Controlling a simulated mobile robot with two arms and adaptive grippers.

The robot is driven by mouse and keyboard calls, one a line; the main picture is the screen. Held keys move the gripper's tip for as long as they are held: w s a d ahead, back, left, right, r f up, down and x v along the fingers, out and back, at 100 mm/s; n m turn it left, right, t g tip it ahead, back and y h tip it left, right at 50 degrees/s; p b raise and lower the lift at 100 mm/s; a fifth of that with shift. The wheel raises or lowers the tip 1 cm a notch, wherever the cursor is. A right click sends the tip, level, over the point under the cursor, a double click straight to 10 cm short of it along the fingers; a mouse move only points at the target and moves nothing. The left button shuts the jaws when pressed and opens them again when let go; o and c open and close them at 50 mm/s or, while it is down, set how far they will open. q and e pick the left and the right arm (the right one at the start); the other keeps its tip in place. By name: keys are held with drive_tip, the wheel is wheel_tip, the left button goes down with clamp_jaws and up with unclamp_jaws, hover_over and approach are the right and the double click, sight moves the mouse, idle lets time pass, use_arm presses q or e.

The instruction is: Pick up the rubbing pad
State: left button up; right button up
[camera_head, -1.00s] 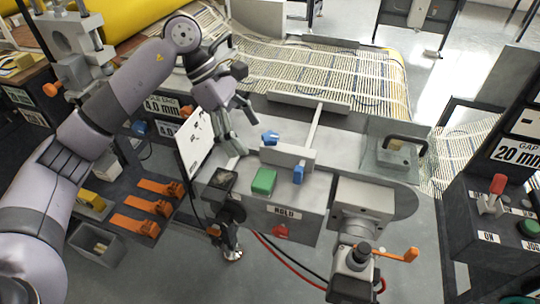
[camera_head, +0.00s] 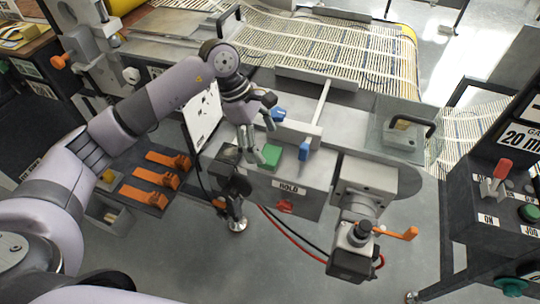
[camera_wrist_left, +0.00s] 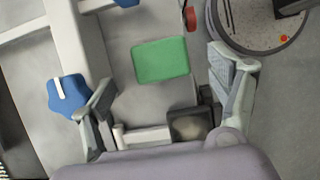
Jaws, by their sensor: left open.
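A green block (camera_head: 288,156), which looks like the rubbing pad, lies on the grey machine top above the HOLD label. It also shows in the left wrist view (camera_wrist_left: 160,60), between and beyond the finger tips. My left gripper (camera_head: 255,158) is open and empty. It points down just left of the green block in the head view, and I cannot tell its exact height above the surface. In the left wrist view its fingers (camera_wrist_left: 163,72) stand wide apart. My right gripper is not in view.
A blue knob (camera_head: 304,150) stands right of the green block, and another blue knob (camera_head: 278,115) is behind. A dark square pad (camera_wrist_left: 190,125) lies near the fingers. A white panel (camera_head: 203,118) rises at the left. A red knob (camera_head: 285,207) is on the front face.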

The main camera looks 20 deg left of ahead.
sight(270, 153)
use_arm(q)
drive_tip(key=x, duration=0.5)
drive_tip(key=shift+p, duration=0.35)
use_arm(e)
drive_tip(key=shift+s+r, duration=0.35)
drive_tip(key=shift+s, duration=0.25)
use_arm(q)
drive_tip(key=shift+c, duration=0.6)
drive_tip(key=c, duration=1.1)
drive_tip(key=shift+c, duration=0.2)
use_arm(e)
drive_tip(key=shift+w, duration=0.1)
use_arm(q)
drive_tip(key=shift+r, duration=0.1)
wheel_tip(270, 153, up, 20)
drive_tip(key=b, duration=0.2)
drive_tip(key=shift+b, duration=0.3)
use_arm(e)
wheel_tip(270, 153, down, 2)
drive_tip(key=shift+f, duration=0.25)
